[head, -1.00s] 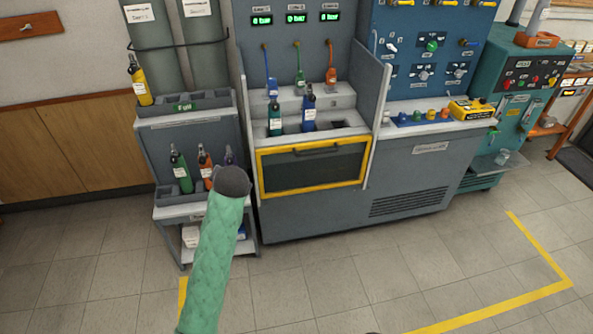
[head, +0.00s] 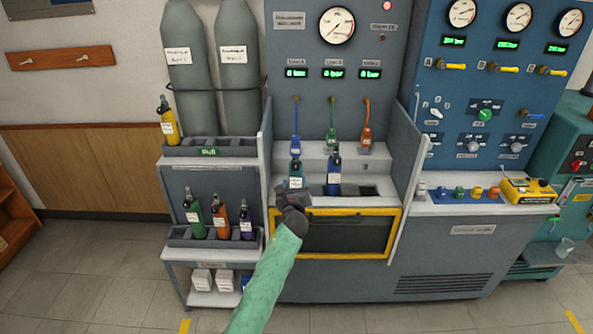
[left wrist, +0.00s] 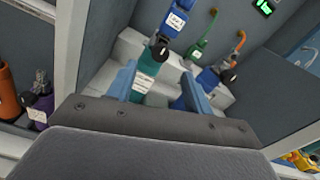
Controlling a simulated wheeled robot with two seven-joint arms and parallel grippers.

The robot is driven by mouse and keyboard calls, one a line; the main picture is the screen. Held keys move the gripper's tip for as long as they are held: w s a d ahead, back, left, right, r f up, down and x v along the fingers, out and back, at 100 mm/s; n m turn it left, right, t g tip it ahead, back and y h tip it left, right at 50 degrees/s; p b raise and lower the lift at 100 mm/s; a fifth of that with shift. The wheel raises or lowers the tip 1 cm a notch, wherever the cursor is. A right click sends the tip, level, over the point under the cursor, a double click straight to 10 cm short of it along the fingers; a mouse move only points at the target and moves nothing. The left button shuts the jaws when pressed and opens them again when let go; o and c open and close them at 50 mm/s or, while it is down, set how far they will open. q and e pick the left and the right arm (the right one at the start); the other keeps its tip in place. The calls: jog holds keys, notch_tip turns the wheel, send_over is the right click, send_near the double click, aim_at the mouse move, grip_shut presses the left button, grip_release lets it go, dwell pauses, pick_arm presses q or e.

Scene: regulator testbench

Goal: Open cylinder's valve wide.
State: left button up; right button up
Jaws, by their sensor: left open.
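A teal cylinder (head: 296,180) with a white label and black valve top stands upright in the test bench's left slot. A dark blue cylinder (head: 333,184) stands in the slot beside it. My left gripper (head: 293,203) is in front of and below the teal cylinder. In the left wrist view, its two blue fingers are apart (left wrist: 160,88), with the teal cylinder (left wrist: 146,84) seen between them; I cannot tell whether they touch it. The black valve knob (left wrist: 163,53) shows there above the fingers. My right gripper is not in view.
A blue, a green and an orange hose (head: 366,130) hang above the slots. Side panels (head: 407,150) flank the bay, with a yellow-framed door (head: 345,235) below. A rack at left holds green, orange and purple cylinders (head: 246,218), with a yellow cylinder (head: 167,122) on its upper shelf.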

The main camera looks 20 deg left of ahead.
aim_at(295, 168)
pick_arm(q)
jog(key=shift+m, duration=0.4)
jog(key=shift+p+x, duration=1)
jog(key=shift+x, duration=3)
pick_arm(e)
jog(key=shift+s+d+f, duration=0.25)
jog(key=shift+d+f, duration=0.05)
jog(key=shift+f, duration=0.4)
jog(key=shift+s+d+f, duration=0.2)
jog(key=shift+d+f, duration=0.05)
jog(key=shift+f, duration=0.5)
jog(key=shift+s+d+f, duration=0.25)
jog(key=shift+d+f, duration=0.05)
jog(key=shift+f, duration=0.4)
pick_arm(q)
jog(key=shift+w+d+f, duration=0.1)
jog(key=shift+d+f, duration=0.1)
jog(key=shift+c, duration=0.4)
jog(key=c, duration=0.9)
